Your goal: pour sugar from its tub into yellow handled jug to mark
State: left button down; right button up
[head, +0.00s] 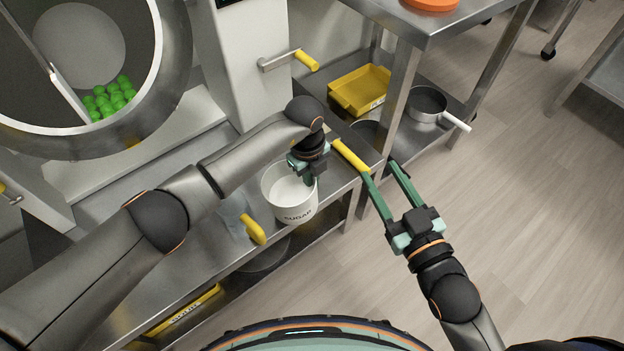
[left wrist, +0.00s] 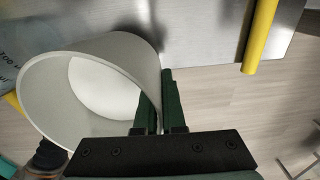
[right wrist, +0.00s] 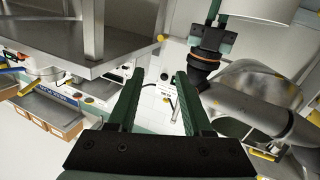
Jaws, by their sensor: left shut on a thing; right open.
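The white sugar tub (head: 293,208), lettered SUGAR, is at the steel bench's front edge in the head view. My left gripper (head: 309,176) is shut on its right wall; the left wrist view shows the tub (left wrist: 135,55) with one finger inside and one outside. I cannot tell whether it touches the bench. The clear jug (head: 232,213) with a yellow handle (head: 254,230) stands just left of the tub, partly hidden by my left arm. Its fill and mark are not readable. My right gripper (head: 381,182) is open and empty, right of the bench.
Another yellow handle (head: 351,155) lies at the bench's right end. A yellow tray (head: 361,92) and a pan (head: 428,104) sit on the shelf behind. A drum with green balls (head: 108,99) is at upper left. Open floor (head: 540,200) lies to the right.

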pick_arm(q)
jog(key=shift+r+p, duration=0.3)
jog(key=shift+p, duration=0.1)
jog(key=shift+a+r+h, duration=0.1)
jog(key=shift+a+h, duration=0.05)
jog(key=shift+h, duration=0.25)
jog(key=shift+r+p, duration=0.2)
jog(key=shift+p, duration=0.2)
jog(key=shift+a+r+h+p, duration=0.15)
jog(key=shift+r+h+p, duration=0.1)
jog(key=shift+h+p, duration=0.15)
pick_arm(e)
jog(key=s+f+m+g, duration=0.1)
jog(key=s+f+g, duration=0.1)
jog(key=f, duration=0.4)
jog(key=s+f+g+h, duration=0.1)
jog(key=s+f+g, duration=0.2)
jog(key=f, duration=0.4)
jog(key=shift+m+g, duration=0.4)
jog(key=shift+g, duration=0.1)
jog(key=shift+s, duration=0.1)
pick_arm(q)
jog(key=shift+r, duration=0.1)
pick_arm(e)
jog(key=shift+h, duration=0.3)
